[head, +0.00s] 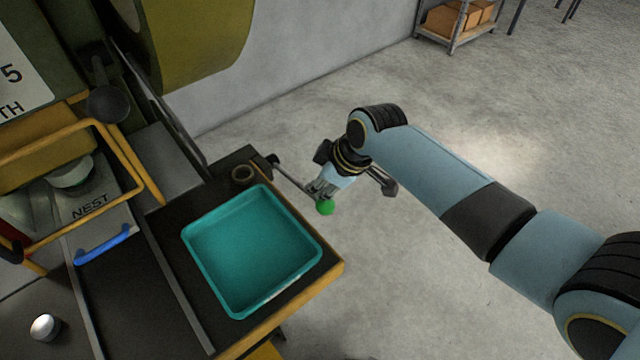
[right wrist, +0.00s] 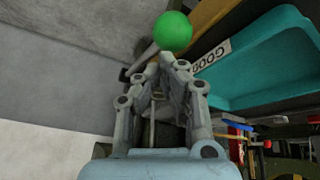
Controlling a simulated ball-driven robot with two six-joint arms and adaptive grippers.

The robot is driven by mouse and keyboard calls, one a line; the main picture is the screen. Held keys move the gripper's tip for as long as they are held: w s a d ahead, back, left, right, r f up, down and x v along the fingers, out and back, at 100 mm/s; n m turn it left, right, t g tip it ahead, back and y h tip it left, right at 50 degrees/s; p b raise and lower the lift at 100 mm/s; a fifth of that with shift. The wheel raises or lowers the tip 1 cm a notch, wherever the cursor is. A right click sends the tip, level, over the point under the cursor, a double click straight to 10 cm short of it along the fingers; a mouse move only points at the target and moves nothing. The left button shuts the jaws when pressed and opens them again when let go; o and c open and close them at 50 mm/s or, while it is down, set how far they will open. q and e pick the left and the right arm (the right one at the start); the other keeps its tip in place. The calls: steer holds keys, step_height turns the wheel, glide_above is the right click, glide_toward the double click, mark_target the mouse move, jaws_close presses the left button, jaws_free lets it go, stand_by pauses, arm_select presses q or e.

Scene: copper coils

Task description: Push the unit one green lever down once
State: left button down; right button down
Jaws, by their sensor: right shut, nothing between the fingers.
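The green lever is a thin grey rod with a round green knob (head: 325,207), reaching out past the right edge of the bench from a dark pivot. No label naming its unit is readable. My right gripper (head: 317,192) is shut and empty, with its fingertips close to the knob. In the right wrist view the knob (right wrist: 172,32) is just beyond the shut fingertips (right wrist: 168,65). I cannot tell whether they touch it. Part of the rod is hidden by the gripper. My left gripper is not in view.
A teal tray (head: 188,236) lies on the wood-edged bench, left of the lever. A small ring (head: 243,174) sits behind it. A yellow guard frame (head: 130,160) and blue handle (head: 102,245) stand at left. Open floor lies to the right.

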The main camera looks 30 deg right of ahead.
steer(key=shift+s+f+b, duration=0.3)
steer(key=shift+s+f, duration=0.05)
steer(key=shift+f, duration=0.4)
stand_by(0.5)
steer(key=shift+r, duration=0.15)
stand_by(0.4)
steer(key=shift+w+a+r+p, duration=0.1)
steer(key=shift+w+r+p, duration=0.25)
steer(key=shift+r+p, duration=0.5)
steer(key=shift+w+d+r+p, duration=0.1)
steer(key=shift+w+r+p, duration=0.3)
steer(key=shift+r+p, duration=0.45)
steer(key=shift+w+a+r+p, duration=0.1)
steer(key=shift+w+r+p, duration=0.25)
steer(key=shift+r+p, duration=0.5)
steer(key=shift+r, duration=0.1)
steer(key=r+p, duration=0.1)
steer(key=w+r+p, duration=0.1)
steer(key=r, duration=0.1)
steer(key=r+p, duration=0.1)
steer(key=shift+w+a+r+p, duration=0.1)
steer(key=shift+w+r+p, duration=0.25)
steer(key=shift+p, duration=0.05)
